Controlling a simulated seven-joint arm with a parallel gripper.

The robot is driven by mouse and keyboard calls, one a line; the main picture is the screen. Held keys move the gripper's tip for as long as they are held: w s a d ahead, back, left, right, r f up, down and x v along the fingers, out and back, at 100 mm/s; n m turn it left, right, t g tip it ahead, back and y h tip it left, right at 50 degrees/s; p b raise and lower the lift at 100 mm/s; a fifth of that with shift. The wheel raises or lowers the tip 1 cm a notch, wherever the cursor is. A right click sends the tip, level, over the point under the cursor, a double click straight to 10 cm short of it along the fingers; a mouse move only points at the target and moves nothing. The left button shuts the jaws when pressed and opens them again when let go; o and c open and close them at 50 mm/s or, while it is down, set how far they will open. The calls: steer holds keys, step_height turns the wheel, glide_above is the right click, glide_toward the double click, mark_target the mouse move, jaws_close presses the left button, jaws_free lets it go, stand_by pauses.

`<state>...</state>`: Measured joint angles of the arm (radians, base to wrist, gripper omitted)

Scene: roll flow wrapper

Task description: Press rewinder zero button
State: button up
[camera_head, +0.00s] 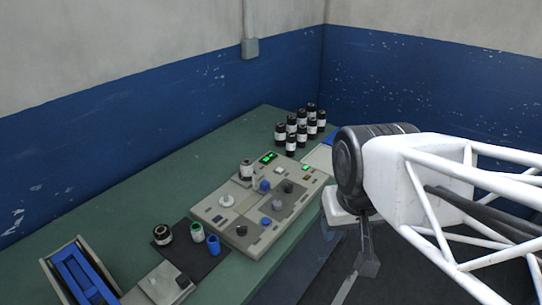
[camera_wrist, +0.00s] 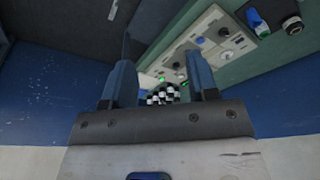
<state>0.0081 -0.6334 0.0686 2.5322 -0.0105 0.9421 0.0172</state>
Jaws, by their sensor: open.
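The grey rewinder (camera_head: 240,229) stands on the green bench, with knobs, rollers and small buttons on top. Two green displays glow at its back edge, one of them a green display (camera_head: 268,157). I cannot tell which small button is the zero button. My gripper (camera_head: 364,262) hangs to the right of the rewinder, apart from it, beyond the bench's right side. In the wrist view the two blue-grey fingers of my gripper (camera_wrist: 161,75) stand apart with nothing held between them. The rewinder panel (camera_wrist: 185,62) shows upside down behind the fingers there.
Several black-and-white canisters (camera_head: 291,139) stand at the bench's back corner. A dark mat (camera_head: 205,262) with several small rolls lies left of the rewinder. A blue tray (camera_head: 80,274) is at the front left. Blue-and-grey walls close off the back.

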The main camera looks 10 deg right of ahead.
jaws_close()
stand_by(1.4)
